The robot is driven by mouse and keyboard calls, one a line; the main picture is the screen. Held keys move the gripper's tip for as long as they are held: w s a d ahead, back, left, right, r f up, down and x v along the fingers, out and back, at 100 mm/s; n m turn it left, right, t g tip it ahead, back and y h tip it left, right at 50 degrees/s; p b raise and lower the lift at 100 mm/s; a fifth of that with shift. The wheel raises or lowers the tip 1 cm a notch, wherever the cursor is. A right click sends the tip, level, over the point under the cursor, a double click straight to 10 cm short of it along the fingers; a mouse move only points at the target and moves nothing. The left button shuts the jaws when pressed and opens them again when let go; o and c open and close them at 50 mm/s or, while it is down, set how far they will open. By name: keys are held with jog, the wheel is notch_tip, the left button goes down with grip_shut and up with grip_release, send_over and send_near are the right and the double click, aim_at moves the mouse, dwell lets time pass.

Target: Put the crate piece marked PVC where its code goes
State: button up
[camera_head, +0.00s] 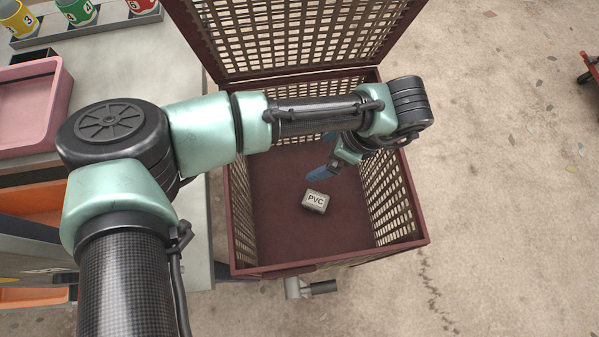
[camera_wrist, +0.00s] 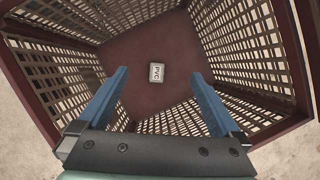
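The crate piece marked PVC (camera_head: 315,201) is a small pale grey block with dark lettering. It lies on the dark red floor of the open-topped crate (camera_head: 345,266). It also shows in the wrist view (camera_wrist: 157,72), beyond and between my fingertips. My gripper (camera_wrist: 158,75) has two blue fingers spread wide apart with nothing between them. In the head view my gripper (camera_head: 325,158) is over the crate's opening, above and behind the piece, partly hidden by my arm. Numbered cups stand at the top left: yellow 3 (camera_head: 18,18), green 4 (camera_head: 78,10) and red 6 (camera_head: 142,4).
The crate has perforated side walls and a raised perforated lid (camera_head: 290,40) at the back. A pink tray (camera_head: 35,108) and an orange bin (camera_head: 35,204) are at the left. Bare concrete floor (camera_head: 510,190) lies to the right, with a red object (camera_head: 592,68) at the edge.

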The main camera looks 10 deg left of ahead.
jog(key=p+v, duration=0.1)
jog(key=v, duration=1.2)
